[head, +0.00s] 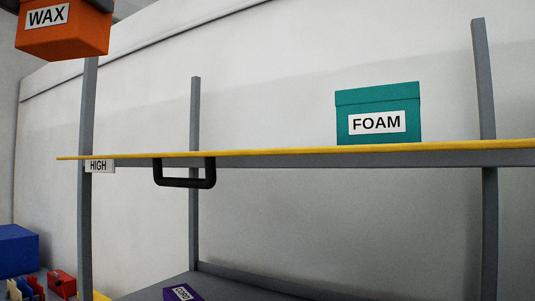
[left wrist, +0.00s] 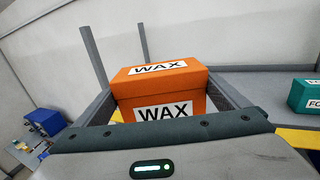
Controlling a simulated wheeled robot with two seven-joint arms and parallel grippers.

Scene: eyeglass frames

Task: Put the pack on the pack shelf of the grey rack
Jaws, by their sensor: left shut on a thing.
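My left gripper (left wrist: 165,98) is shut on an orange box labelled WAX (left wrist: 160,80), one finger on each side. In the head view the orange box (head: 62,36) is at the top left, cut off by the frame edge, above the level of the shelf and near its left end. The grey rack (head: 86,200) has an upper shelf (head: 300,152) with a yellow front edge and a tag reading HIGH (head: 99,166). No label reading "pack" is visible. My right gripper is not in view.
A teal FOAM box (head: 378,115) stands on the upper shelf, right of centre; the shelf left of it looks clear. A black handle (head: 185,183) hangs under the front edge. A purple box (head: 183,293) is lower down. A blue box (head: 17,250) and small red items (head: 62,283) are lower left.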

